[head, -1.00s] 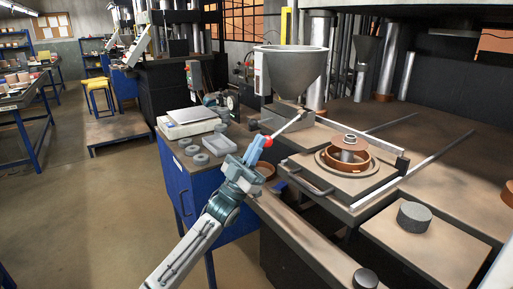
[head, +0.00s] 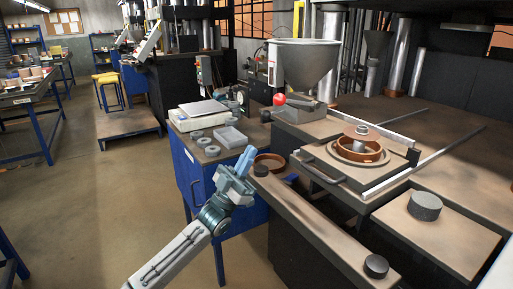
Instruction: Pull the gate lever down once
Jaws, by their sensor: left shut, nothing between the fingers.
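The gate lever, with its red ball knob (head: 279,99), is at the foot of the grey hopper (head: 305,66). The knob stands level with the lower part of the hopper, and the lever's grey rod runs right from it. My left gripper (head: 245,160) is shut and empty, below and to the left of the knob, clearly apart from it. Its blue fingers point up, in front of the blue cabinet's right edge. My right gripper is not in view.
A brown ring mould (head: 358,150) sits on the plate right of the hopper. A blue cabinet (head: 199,178) carries a scale (head: 203,108), a clear tray (head: 226,136) and grey discs. A dark round weight (head: 376,266) is on the front ledge. Floor at left is open.

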